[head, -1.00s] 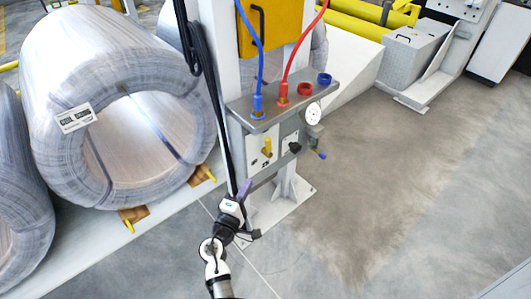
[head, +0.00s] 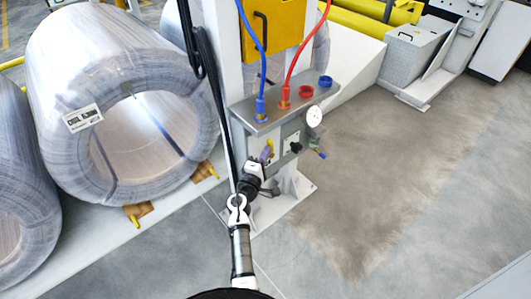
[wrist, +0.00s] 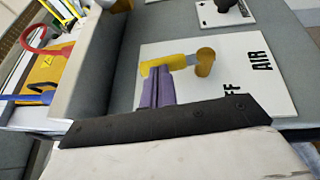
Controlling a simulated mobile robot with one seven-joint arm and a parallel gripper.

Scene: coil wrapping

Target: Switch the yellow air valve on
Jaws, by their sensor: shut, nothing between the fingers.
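The yellow air valve handle (head: 270,144) is on the white plate of the grey panel on the post, and it points up in the head view. In the wrist view the handle (wrist: 168,65) reaches left from its brass stem (wrist: 205,62), over a white plate (wrist: 255,95) reading "AIR" and, partly hidden, "FF". My gripper (head: 264,156) has purple fingers, shut and empty. In the wrist view the fingertips (wrist: 155,80) are right at the handle's free end and overlap it; I cannot tell whether they touch.
A black knob (head: 296,147) and a round gauge (head: 314,117) sit to the right of the valve. Blue (head: 261,107) and red (head: 285,98) hoses plug in on the shelf above. Wrapped coils (head: 60,60) stand at left. Floor at right is clear.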

